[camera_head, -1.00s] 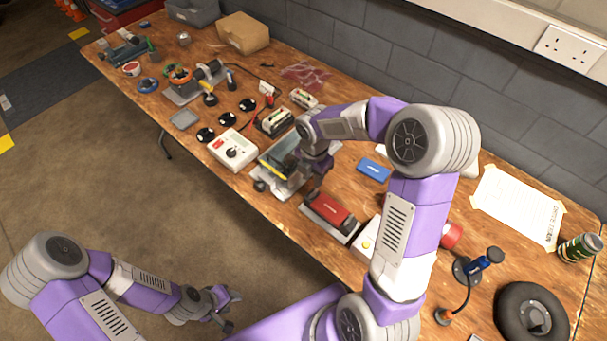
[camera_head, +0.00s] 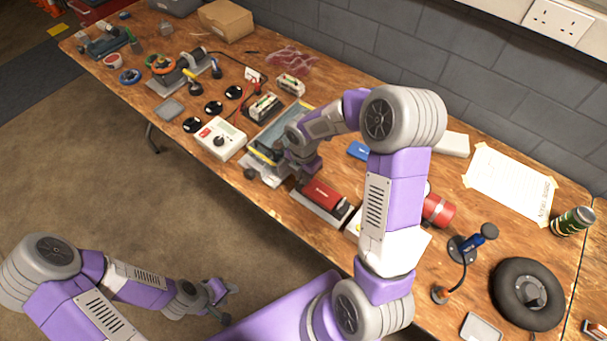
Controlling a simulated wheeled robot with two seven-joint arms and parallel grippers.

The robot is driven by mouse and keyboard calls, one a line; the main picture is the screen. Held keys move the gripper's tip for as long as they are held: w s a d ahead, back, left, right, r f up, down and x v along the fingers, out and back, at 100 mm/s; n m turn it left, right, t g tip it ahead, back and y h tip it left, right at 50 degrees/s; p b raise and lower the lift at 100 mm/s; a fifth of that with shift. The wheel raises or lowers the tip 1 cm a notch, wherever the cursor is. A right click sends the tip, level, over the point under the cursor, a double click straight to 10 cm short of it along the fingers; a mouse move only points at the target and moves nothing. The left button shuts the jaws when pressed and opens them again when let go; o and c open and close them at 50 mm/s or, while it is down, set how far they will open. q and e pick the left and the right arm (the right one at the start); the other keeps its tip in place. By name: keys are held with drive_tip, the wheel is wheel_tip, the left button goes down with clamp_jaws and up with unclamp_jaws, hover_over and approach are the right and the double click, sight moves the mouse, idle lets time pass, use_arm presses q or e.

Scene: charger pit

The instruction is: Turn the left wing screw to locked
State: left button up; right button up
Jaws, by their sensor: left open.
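The charger fixture (camera_head: 263,160), a grey metal frame with a yellow strip, stands at the near edge of the bench. A small dark knob (camera_head: 250,174) shows at its near left corner; it may be the left wing screw, but it is too small to tell its shape or whether it is locked. My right gripper (camera_head: 285,172) is low over the near right part of the fixture; its fingers are largely hidden by my wrist, so I cannot see contact. My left gripper (camera_head: 226,300) is open and empty, off the bench over the floor.
A red block on a grey base (camera_head: 320,194) sits close to the right of the fixture. A white meter box (camera_head: 219,138) and a battery pack (camera_head: 265,107) stand to its left and behind. A red cylinder (camera_head: 438,210) lies farther right.

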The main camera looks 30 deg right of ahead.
clamp_jaws()
drive_tip(key=shift+m, duration=0.3)
drive_tip(key=m, duration=0.3)
drive_tip(key=shift+w+m, duration=0.15)
drive_tip(key=shift+m, duration=0.15)
drive_tip(key=m, duration=0.9)
drive_tip(key=shift+w, duration=0.1)
drive_tip(key=shift+d+m, duration=0.15)
drive_tip(key=shift+m, duration=2.15)
drive_tip(key=shift+o, duration=1.9)
unclamp_jaws()
